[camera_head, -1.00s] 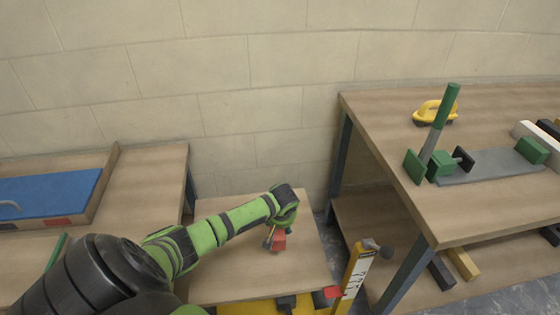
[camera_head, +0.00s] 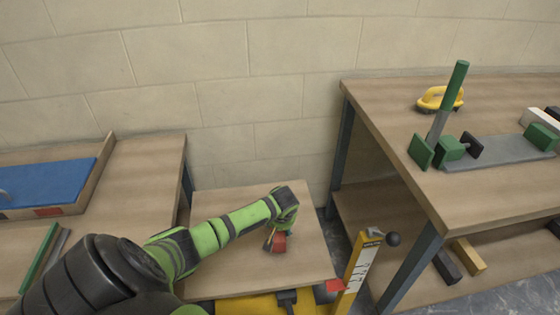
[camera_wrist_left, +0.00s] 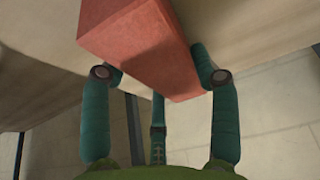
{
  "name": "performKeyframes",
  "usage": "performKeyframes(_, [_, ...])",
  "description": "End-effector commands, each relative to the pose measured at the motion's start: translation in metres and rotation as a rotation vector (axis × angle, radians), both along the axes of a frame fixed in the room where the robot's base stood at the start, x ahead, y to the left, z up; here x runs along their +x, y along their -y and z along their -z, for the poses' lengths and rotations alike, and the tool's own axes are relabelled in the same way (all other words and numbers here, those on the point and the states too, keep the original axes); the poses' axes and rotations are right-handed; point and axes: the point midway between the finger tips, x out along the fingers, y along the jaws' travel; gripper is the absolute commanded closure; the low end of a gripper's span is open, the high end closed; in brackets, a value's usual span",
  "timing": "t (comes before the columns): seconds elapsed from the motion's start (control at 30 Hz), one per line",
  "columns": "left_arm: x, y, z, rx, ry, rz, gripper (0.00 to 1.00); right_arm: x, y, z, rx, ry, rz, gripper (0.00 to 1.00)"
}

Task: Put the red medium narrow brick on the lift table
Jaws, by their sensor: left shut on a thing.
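The red brick (camera_head: 280,242) is between the fingers of my left gripper (camera_head: 274,236), over the wooden top of the lift table (camera_head: 225,278). In the left wrist view the red brick (camera_wrist_left: 145,45) is a long block, and my left gripper (camera_wrist_left: 160,75) is shut on it with one finger on each side. I cannot tell whether the brick touches the tabletop. The lift table has a yellow base showing at the front. My right gripper is not in view.
A yellow post (camera_head: 357,265) with a black knob stands at the lift table's right. A taller workbench (camera_head: 400,110) on the right carries a green clamp (camera_head: 450,148) and a yellow-handled tool (camera_head: 437,98). A bench with a blue panel (camera_head: 50,185) is on the left. The lift table's top is otherwise clear.

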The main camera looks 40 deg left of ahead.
Motion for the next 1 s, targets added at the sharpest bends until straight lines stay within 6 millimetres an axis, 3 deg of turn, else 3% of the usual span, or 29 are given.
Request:
performKeyframes(0.23, [0.001,-0.001,0.009,0.002,0.004,-0.001,0.98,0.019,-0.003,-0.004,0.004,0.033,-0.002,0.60])
performKeyframes(0.6, [0.001,-0.001,0.009,0.002,0.004,-0.001,0.98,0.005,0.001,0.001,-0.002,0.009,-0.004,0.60])
performKeyframes(1.0, [0.001,-0.001,0.016,0.001,0.003,-0.001,0.98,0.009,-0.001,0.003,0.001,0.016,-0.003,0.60])
